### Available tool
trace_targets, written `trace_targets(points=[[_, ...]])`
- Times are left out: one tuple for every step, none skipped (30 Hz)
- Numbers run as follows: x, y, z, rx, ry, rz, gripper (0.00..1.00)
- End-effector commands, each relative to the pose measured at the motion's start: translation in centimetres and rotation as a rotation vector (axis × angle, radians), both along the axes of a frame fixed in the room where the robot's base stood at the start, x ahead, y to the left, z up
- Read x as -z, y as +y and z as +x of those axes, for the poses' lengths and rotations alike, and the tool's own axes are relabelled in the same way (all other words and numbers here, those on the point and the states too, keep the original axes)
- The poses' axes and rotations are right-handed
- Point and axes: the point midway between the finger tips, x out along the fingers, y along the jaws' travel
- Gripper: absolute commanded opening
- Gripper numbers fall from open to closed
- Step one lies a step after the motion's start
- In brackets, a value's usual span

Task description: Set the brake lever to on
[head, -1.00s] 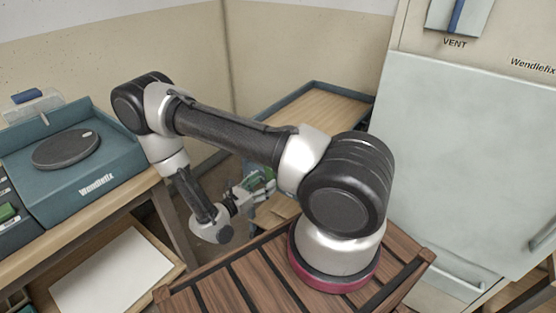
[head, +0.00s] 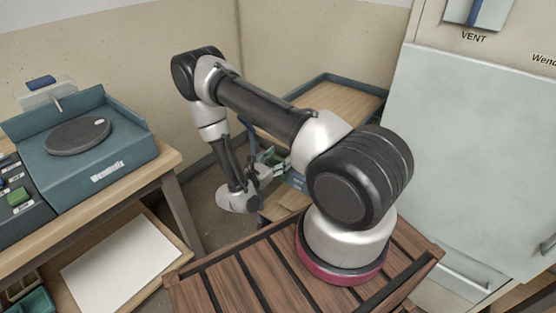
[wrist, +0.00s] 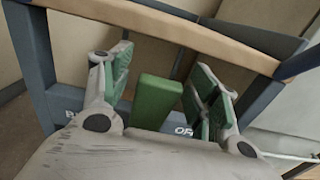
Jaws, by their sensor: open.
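The brake lever (wrist: 157,102) is a green upright block in the wrist view, in front of the blue-grey frame of a cart. White lettering beside it is partly hidden; "OF" shows to its right and a "B" to the left. My gripper (wrist: 163,68) is open, with one green-padded finger to each side of the lever in the picture. Gaps show on both sides of it; I cannot tell how deep the fingers reach. In the head view my gripper (head: 270,165) is low beside the cart (head: 330,104), largely behind my arm, and the lever cannot be made out.
The cart has a wooden top with a blue rim and stands in the wall corner. A bench with a blue turntable unit (head: 85,140) is at the left, with a white board (head: 125,265) below. A pale cabinet (head: 480,150) stands at the right. A slatted wooden surface (head: 240,280) is in front.

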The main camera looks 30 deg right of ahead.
Motion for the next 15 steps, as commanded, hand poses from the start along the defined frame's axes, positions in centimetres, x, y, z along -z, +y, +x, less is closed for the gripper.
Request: trace_targets(points=[[0.0, 0.02, 0.0, 0.0, 0.0, 0.0, 0.61], [0.0, 0.02, 0.0, 0.0, 0.0, 0.0, 0.61], [0.0, 0.02, -0.01, 0.0, 0.0, 0.0, 0.59], [0.0, 0.02, -0.01, 0.0, 0.0, 0.0, 0.53], [0.0, 0.03, -0.01, 0.0, 0.0, 0.0, 0.48], [0.0, 0.03, -0.01, 0.0, 0.0, 0.0, 0.41], [0.0, 0.03, -0.01, 0.0, 0.0, 0.0, 0.35], [0.0, 0.03, -0.01, 0.0, 0.0, 0.0, 0.3], [0.0, 0.04, -0.01, 0.0, 0.0, 0.0, 0.22], [0.0, 0.04, -0.01, 0.0, 0.0, 0.0, 0.17], [0.0, 0.04, -0.01, 0.0, 0.0, 0.0, 0.12], [0.0, 0.04, -0.01, 0.0, 0.0, 0.0, 0.04], [0.0, 0.04, -0.01, 0.0, 0.0, 0.0, 0.0], [0.0, 0.04, -0.01, 0.001, 0.0, 0.0, 0.0], [0.0, 0.04, -0.01, 0.0, 0.0, 0.0, 0.0]])
